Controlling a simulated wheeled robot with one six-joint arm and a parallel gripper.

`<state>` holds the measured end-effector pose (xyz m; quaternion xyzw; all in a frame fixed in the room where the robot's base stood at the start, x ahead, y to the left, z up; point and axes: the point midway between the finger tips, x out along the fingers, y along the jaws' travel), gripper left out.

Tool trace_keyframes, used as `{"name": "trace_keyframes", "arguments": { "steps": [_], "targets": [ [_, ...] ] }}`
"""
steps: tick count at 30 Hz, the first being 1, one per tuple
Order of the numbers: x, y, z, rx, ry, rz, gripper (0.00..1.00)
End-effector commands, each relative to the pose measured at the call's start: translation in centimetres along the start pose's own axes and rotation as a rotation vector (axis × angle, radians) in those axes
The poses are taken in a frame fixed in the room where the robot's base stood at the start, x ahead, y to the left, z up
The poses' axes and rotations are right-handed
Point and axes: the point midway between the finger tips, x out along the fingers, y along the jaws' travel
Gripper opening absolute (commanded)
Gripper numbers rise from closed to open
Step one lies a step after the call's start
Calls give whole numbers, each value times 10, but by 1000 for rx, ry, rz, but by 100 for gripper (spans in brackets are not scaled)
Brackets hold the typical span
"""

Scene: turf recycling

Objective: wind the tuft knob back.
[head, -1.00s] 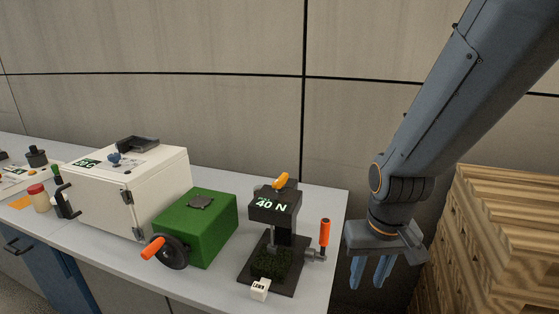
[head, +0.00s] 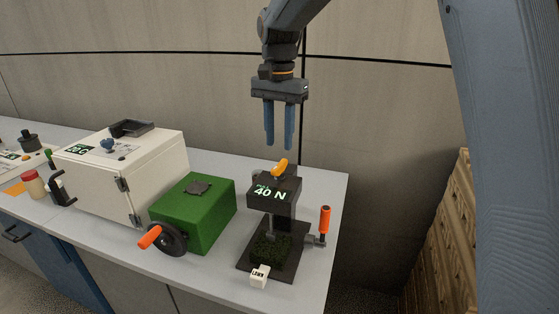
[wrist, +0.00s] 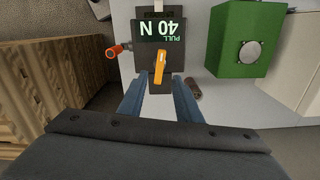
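The tuft tester (head: 287,208) stands near the right end of the bench, its display reading 40 N. The tuft knob (head: 280,168) is the yellow-orange lever on top of its head. In the wrist view the knob (wrist: 160,64) shows just beyond my fingertips, about midway between them. My gripper (head: 279,146) hangs fingers down above the knob, open and empty, with a gap between fingertips and knob. A dark green turf piece (head: 270,249) sits on the tester's base, with a small white labelled cube (head: 260,276) at its front.
An orange-handled crank (head: 324,222) stands up on the tester's right side. A green box (head: 208,222) with an orange-handled wheel is to the left, and a white cabinet (head: 110,190) beyond it. Stacked wood (head: 447,250) stands right of the bench.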

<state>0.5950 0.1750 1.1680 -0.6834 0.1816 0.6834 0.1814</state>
Motion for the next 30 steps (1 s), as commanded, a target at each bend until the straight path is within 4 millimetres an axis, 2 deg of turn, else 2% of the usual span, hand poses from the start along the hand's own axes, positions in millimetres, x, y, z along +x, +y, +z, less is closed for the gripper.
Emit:
{"name": "trace_keyframes", "arguments": {
  "steps": [15, 26, 27, 30],
  "targets": [
    [67, 1, 0, 1, -2, 2, 31],
    [75, 1, 0, 1, 0, 0, 31],
    [75, 1, 0, 1, 0, 0, 30],
    [75, 1, 0, 1, 0, 0, 13]
  ]
}}
